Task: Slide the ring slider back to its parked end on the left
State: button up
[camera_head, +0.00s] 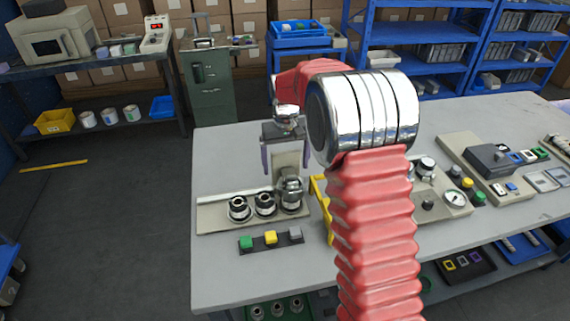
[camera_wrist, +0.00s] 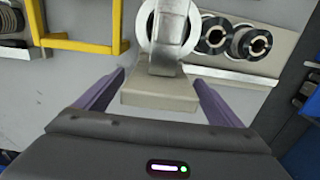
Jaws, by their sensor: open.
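What looks like the ring slider is the chrome ring (camera_head: 291,191) at the right end of a pale rail plate (camera_head: 215,222) on the grey table. In the wrist view the ring (camera_wrist: 171,22) is joined to or overlaps a beige block (camera_wrist: 160,98); I cannot tell which. My gripper (camera_head: 285,168) is open above and behind the ring, its purple fingers pointing down. In the wrist view my gripper (camera_wrist: 158,76) has one finger on each side of the block, with gaps and no clear contact. The rail's parked end is unmarked.
Two black-and-chrome round fittings (camera_head: 240,209) (camera_head: 265,203) sit left of the ring on the same plate. A yellow frame (camera_head: 321,200) stands close on the right. A strip with green, yellow and grey buttons (camera_head: 271,238) lies in front.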

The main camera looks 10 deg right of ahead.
jog(key=shift+f, duration=0.25)
jog(key=shift+c, duration=0.4)
jog(key=c, duration=1.4)
jog(key=shift+a, duration=0.1)
jog(key=shift+c, duration=0.2)
jog(key=a, duration=2.4)
jog(key=shift+a+r, duration=0.1)
jog(key=shift+a, duration=0.3)
jog(key=o, duration=1.2)
jog(key=shift+a, duration=0.15)
jog(key=shift+c, duration=0.2)
jog(key=o, duration=0.4)
jog(key=shift+c, duration=0.2)
